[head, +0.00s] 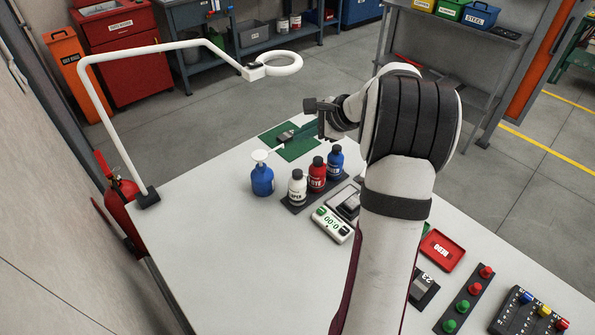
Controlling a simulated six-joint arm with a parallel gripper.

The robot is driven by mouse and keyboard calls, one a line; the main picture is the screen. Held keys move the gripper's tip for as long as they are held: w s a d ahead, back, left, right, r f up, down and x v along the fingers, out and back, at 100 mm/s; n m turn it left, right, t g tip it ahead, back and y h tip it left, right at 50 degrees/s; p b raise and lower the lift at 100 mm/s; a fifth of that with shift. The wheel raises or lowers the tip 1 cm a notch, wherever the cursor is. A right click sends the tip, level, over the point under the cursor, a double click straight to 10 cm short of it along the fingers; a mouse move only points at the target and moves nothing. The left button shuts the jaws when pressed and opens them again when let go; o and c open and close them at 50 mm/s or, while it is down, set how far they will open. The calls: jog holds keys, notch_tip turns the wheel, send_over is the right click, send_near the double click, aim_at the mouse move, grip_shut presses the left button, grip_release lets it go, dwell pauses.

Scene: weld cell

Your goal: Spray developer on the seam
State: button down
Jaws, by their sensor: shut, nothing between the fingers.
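A small dark metal piece (288,136) lies on a green mat (301,151) at the table's far end; its seam is too small to make out. A rack holds a white bottle (297,188), a red bottle (317,175) and a blue bottle (336,162), all upright with dark caps. Their labels are too small to read surely, so I cannot tell which is developer. A larger blue bottle (262,181) with a white funnel-like top stands left of them. My gripper (316,113) is shut and empty, above the mat's right side, apart from the bottles.
A white ring lamp (275,66) on a bent arm hangs beyond the table. A red tray (442,250), a button strip (465,300) and a switch box (527,318) lie at right. The table's left part (215,250) is clear.

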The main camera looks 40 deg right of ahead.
jog(key=shift+f, duration=4.4)
jog(key=shift+f, duration=0.4)
jog(key=shift+f, duration=0.5)
jog(key=shift+r, duration=0.95)
jog(key=shift+r, duration=2.45)
